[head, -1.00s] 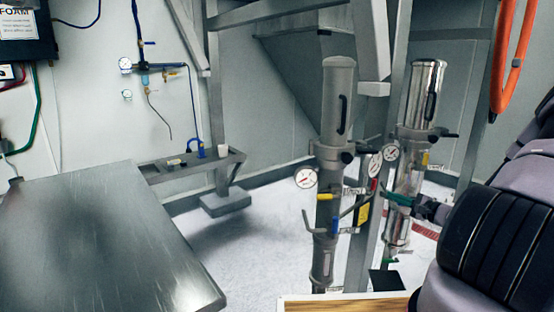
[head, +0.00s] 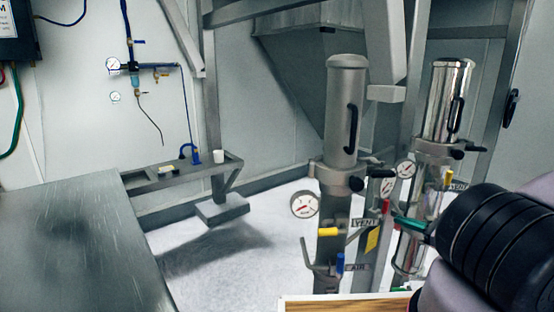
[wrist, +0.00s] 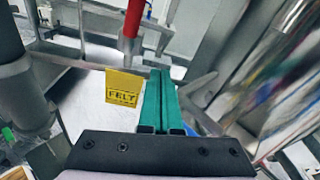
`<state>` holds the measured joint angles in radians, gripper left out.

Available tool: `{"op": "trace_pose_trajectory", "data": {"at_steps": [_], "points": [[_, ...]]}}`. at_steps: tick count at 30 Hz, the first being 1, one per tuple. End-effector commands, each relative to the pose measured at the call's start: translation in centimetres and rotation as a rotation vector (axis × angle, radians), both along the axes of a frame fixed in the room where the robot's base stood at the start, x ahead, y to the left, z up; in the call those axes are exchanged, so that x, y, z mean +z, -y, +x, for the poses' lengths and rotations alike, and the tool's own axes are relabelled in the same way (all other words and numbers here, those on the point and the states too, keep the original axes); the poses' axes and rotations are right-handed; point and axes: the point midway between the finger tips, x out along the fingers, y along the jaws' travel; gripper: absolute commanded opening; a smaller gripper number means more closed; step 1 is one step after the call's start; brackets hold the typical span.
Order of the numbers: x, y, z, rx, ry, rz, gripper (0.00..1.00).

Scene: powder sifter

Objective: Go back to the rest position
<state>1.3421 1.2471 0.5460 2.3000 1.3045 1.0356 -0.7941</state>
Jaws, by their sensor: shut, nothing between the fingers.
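My gripper (wrist: 160,75) has two green fingers pressed together, with nothing between them. In the head view its green tip (head: 410,224) shows in front of the shiny right cylinder (head: 445,100), with my dark arm coming in from the right edge. In the wrist view a red handle (wrist: 131,30) and a yellow lettered tag (wrist: 123,88) are just left of the fingers. I cannot tell whether the fingers touch anything. Part of the right cylinder's lower half is hidden by my arm.
A grey cylinder (head: 345,110) with a gauge (head: 304,204) and yellow and blue valve handles stands left of my gripper. A metal table (head: 80,240) fills the lower left.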

Motion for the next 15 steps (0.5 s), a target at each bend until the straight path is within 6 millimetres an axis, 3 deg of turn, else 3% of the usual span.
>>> {"op": "trace_pose_trajectory", "data": {"at_steps": [15], "points": [[0.9,3.8,-5.1,-0.002,0.0,-0.003,0.0]]}}
